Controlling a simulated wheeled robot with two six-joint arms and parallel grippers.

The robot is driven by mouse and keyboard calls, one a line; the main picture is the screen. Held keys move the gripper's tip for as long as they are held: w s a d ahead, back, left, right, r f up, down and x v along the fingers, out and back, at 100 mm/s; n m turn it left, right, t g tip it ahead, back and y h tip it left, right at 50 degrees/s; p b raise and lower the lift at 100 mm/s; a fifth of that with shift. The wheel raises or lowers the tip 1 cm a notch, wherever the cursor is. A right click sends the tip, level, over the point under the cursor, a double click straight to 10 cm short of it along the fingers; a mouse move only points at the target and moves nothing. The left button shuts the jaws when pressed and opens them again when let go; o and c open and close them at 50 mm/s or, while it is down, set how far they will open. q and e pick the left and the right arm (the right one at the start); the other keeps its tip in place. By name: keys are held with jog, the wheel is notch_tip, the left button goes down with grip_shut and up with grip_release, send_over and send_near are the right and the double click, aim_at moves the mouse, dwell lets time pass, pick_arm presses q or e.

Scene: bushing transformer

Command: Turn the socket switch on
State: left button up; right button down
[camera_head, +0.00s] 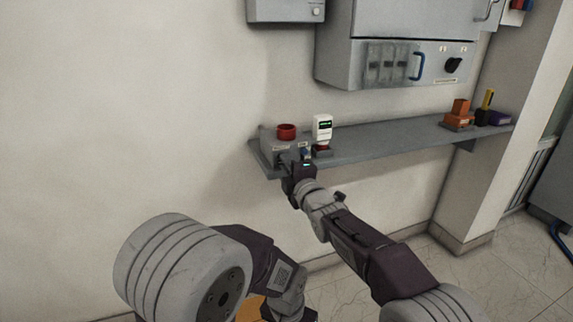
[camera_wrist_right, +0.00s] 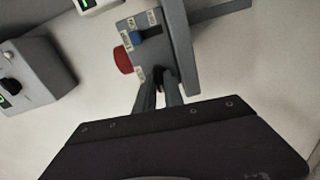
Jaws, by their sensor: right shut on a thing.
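A grey switch box (camera_wrist_right: 150,48) with a blue switch (camera_wrist_right: 146,37), a red round part (camera_wrist_right: 122,60) and small labels shows in the right wrist view. In the head view the box (camera_head: 270,145) stands at the left end of the wall shelf, with the red part (camera_head: 286,131) on top. My right gripper (camera_wrist_right: 158,80) is at the box, its fingers shut on a small dark knob (camera_wrist_right: 158,72) beside the blue switch. The fingers partly hide the knob, so its setting cannot be told. The right gripper (camera_head: 298,166) also shows in the head view.
A white device with a green display (camera_head: 322,127) stands on the grey shelf (camera_head: 390,142), right of the box. Orange blocks (camera_head: 459,113) stand farther right. A grey cabinet (camera_head: 400,60) hangs above. The shelf's middle is clear.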

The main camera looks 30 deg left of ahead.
jog(key=shift+f+m+p, duration=0.1)
jog(key=shift+m+p, duration=2.8)
jog(key=shift+m, duration=5.5)
jog(key=c, duration=1.7)
grip_release()
